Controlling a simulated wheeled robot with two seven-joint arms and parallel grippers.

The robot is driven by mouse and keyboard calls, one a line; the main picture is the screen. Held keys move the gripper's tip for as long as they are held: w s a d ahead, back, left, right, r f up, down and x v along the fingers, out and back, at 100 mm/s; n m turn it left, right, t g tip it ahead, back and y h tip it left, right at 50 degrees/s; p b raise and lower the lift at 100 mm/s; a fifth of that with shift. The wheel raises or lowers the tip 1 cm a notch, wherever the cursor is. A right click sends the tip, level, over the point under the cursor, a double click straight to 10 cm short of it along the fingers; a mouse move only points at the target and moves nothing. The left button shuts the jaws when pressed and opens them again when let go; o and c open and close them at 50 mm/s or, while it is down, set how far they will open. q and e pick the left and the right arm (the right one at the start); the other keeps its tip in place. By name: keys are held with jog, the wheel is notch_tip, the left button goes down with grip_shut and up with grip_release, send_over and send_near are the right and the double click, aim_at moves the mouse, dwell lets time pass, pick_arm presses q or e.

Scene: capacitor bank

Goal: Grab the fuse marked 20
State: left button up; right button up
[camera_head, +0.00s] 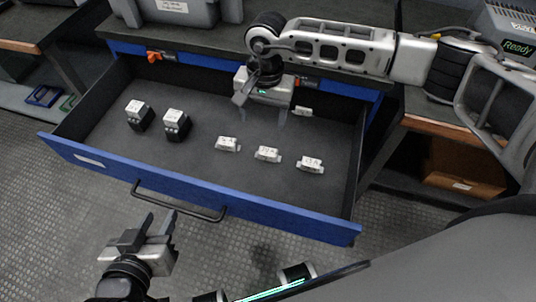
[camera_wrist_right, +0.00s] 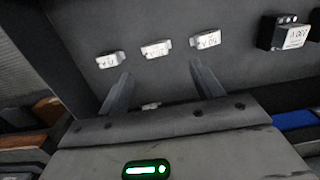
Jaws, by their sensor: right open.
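Three small white fuses lie in a row on the floor of an open drawer: a left one (camera_head: 227,144), a middle one (camera_head: 267,154) and a right one (camera_head: 310,164). Their markings are too small to read surely. In the right wrist view they show as right (camera_wrist_right: 206,40), middle (camera_wrist_right: 156,49) and left (camera_wrist_right: 110,61) pieces. My right gripper (camera_head: 262,108) hangs open and empty over the drawer, behind the row. Its fingertips (camera_wrist_right: 160,72) point toward the row, apart from the fuses. My left gripper (camera_head: 160,219) is open and empty in front of the drawer.
Two black-and-white blocks (camera_head: 139,115) (camera_head: 176,124) stand in the drawer's left part. Another small white piece (camera_head: 303,111) lies near the back right. The blue drawer front (camera_head: 270,211) carries a black handle (camera_head: 178,209). A grey case (camera_head: 175,10) sits on the worktop behind.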

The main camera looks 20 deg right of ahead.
jog(key=d+f, duration=0.1)
jog(key=d, duration=0.1)
send_over(268, 151)
jog(key=shift+h, duration=0.3)
notch_tip(268, 151, down, 8)
jog(key=shift+f, duration=0.15)
jog(key=shift+f+b, duration=0.45)
jog(key=shift+f, duration=2.65)
jog(key=c, duration=1.1)
